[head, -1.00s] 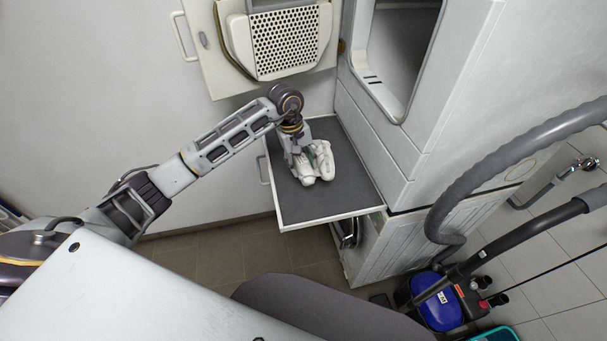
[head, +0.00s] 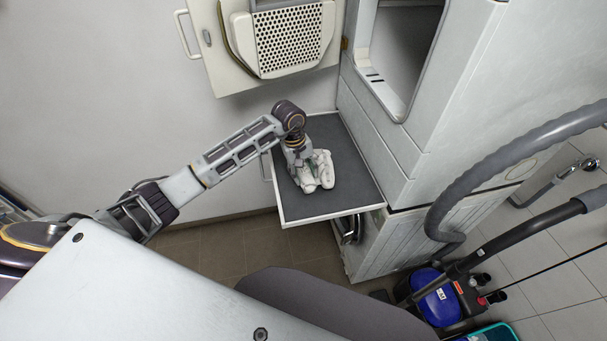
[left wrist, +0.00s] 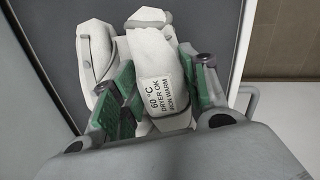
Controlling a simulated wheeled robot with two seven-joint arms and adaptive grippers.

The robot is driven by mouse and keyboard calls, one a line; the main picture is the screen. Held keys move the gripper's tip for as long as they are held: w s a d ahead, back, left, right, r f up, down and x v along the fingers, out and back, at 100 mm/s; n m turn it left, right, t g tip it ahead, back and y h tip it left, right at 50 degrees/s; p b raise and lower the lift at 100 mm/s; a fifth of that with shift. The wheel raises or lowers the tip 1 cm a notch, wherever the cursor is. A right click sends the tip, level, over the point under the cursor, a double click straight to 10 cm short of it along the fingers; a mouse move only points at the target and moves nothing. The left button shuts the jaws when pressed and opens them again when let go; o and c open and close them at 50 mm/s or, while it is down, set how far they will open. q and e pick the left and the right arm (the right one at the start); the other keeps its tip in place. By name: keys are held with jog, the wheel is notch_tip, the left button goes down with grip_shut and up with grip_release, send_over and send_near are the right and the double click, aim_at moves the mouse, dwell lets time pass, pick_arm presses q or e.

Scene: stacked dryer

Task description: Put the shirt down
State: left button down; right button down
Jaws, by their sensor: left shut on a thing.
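The white shirt (head: 319,171) is a bunched bundle on or just over the dark pull-out shelf (head: 347,195) in the head view. My left gripper (head: 302,177) is above the shelf, shut on the shirt. In the left wrist view the shirt (left wrist: 158,75) shows a printed care label, and the green-padded fingers (left wrist: 160,95) of my left gripper stand on either side of a fold. Whether the shirt rests fully on the shelf is hard to tell. My right gripper is not in view.
The dryer (head: 425,110) stands right of the shelf, its opening above. Its perforated open door (head: 290,42) hangs behind. A blue vacuum cleaner (head: 437,305) with a grey hose (head: 500,150) stands at lower right. The shelf's front and right areas are bare.

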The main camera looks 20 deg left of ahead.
pick_arm(q)
jog(key=shift+f, duration=0.85)
jog(key=shift+f, duration=0.15)
jog(key=c, duration=0.8)
grip_release()
jog(key=shift+o, duration=0.2)
jog(key=shift+r, duration=0.4)
jog(key=r, duration=0.3)
jog(key=a+r+b, duration=0.1)
jog(key=r, duration=0.2)
jog(key=r+b, duration=0.1)
jog(key=r, duration=0.2)
jog(key=shift+s+a, duration=0.25)
jog(key=shift+a, duration=0.15)
jog(key=shift+a+r+b, duration=0.15)
jog(key=shift+r+b, duration=0.15)
jog(key=shift+r, duration=0.85)
